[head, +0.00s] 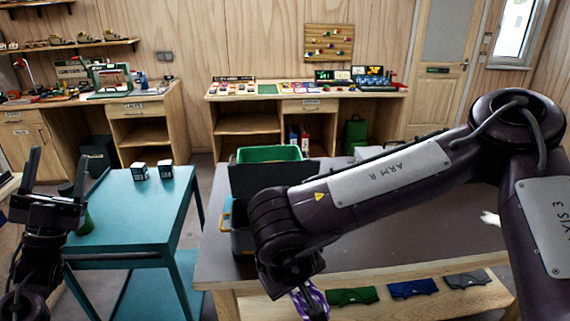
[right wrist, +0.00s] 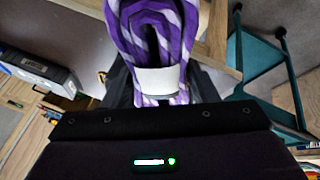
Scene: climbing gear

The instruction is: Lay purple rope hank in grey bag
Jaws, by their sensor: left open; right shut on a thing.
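The purple rope hank (right wrist: 153,40) is purple and white with a white band around it, held in my right gripper (right wrist: 160,90) in the right wrist view. In the head view a bit of the hank (head: 311,302) shows at the bottom, below my right arm, which hides most of that gripper. The grey bag (head: 467,279) lies flat at the bottom right of the head view, on the bench's front lower ledge, apart from the hank. My left gripper (head: 57,165) is open and empty at the left, by the teal table.
A green bag (head: 350,296) and a blue bag (head: 412,288) lie left of the grey one. A green bin (head: 268,154) and dark crate stand on the bench behind my right arm. The teal table (head: 140,215) carries two small boxes (head: 152,171).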

